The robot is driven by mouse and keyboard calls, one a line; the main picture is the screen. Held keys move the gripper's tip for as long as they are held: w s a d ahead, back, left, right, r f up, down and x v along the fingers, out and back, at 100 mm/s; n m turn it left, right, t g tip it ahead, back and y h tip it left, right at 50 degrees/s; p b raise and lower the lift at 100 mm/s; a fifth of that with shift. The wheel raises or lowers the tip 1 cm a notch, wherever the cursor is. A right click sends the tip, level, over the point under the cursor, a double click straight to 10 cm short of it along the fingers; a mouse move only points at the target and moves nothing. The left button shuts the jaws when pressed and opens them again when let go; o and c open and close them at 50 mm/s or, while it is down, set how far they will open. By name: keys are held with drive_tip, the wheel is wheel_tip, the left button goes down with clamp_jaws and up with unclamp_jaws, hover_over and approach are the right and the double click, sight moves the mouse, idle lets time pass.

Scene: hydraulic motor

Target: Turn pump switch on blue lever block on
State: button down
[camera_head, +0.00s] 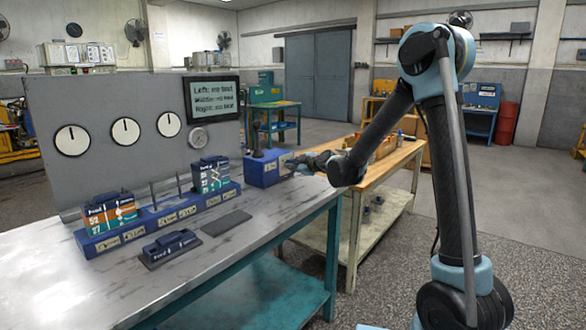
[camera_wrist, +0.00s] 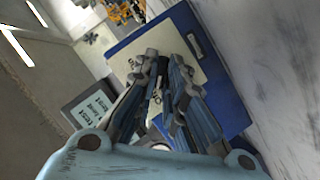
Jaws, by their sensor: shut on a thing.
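The blue lever block (camera_head: 266,170) sits at the right end of the metal workbench, with an upright black lever (camera_head: 257,142) on its top. My gripper (camera_head: 300,164) is at the block's right side. In the wrist view the blue block (camera_wrist: 222,98) fills the middle, with a pale label plate and a dark slot on its face. My gripper (camera_wrist: 166,70) is over the pale plate, its fingers close together and shut on the pump switch. The fingers hide the switch, so its position cannot be told.
The workbench (camera_head: 150,285) also bears a long blue base (camera_head: 160,218) with coloured modules and pegs, a loose dark module (camera_head: 172,247) and a dark flat plate (camera_head: 227,223). Behind stands a grey panel with dials and a sign (camera_head: 212,97). A wooden table (camera_head: 385,170) is to the right.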

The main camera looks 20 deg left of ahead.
drive_tip(key=m, duration=0.1)
drive_tip(key=m+g, duration=0.2)
drive_tip(key=shift+w+d+r, duration=0.15)
drive_tip(key=shift+w, duration=0.1)
drive_tip(key=m+g, duration=0.1)
drive_tip(key=m, duration=0.1)
drive_tip(key=m+g+y, duration=0.1)
drive_tip(key=shift+w+g, duration=0.25)
drive_tip(key=shift+g, duration=0.05)
drive_tip(key=m, duration=0.1)
drive_tip(key=m+g, duration=0.1)
drive_tip(key=m+y, duration=0.1)
drive_tip(key=shift+w+d+g, duration=0.15)
drive_tip(key=shift+w+g, duration=0.1)
drive_tip(key=shift+g, duration=0.05)
drive_tip(key=shift+w+d+m+g+y, duration=0.15)
drive_tip(key=shift+m+g+y, duration=0.45)
drive_tip(key=shift+m, duration=0.9)
drive_tip(key=c, duration=1.7)
unclamp_jaws()
drive_tip(key=shift+w, duration=0.1)
drive_tip(key=shift+o, duration=0.2)
